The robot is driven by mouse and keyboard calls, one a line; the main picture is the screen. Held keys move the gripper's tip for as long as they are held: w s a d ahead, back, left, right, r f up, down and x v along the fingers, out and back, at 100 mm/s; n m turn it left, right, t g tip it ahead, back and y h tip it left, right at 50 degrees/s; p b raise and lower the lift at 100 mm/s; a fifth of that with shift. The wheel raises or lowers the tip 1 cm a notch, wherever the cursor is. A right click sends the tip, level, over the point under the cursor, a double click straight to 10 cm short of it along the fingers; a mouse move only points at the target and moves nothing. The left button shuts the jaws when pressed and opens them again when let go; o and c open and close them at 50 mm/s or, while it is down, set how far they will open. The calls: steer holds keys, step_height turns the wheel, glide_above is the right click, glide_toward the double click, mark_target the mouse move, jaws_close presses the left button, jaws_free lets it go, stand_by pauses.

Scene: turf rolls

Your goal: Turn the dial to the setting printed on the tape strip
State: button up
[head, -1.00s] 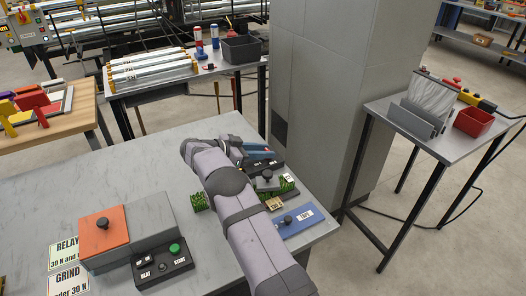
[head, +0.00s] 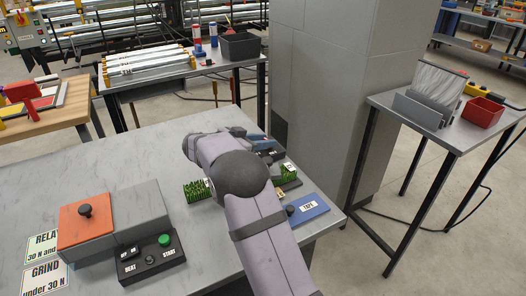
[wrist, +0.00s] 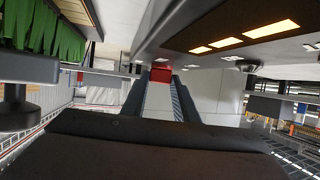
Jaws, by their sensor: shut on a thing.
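My gripper (wrist: 160,85) is shut, with two dark fingers reaching forward in the wrist view. Any tape strip beside the dial is covered by my arm.
An orange box (head: 100,225) and a black button panel (head: 150,262) stand at the left. A grey pillar (head: 345,80) rises behind. The middle left tabletop is clear.

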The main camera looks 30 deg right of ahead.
steer(key=shift+d+n+t+b, duration=0.1)
steer(key=shift+n+t+b, duration=0.65)
steer(key=shift+b, duration=1.4)
steer(key=shift+r+t+y+b, duration=0.2)
steer(key=shift+t+y+b, duration=0.1)
steer(key=shift+t+b, duration=0.05)
steer(key=o, duration=1)
steer(key=shift+o, duration=0.3)
steer(key=shift+s+f, duration=0.1)
steer(key=shift+b+v, duration=0.55)
steer(key=shift+v, duration=3.15)
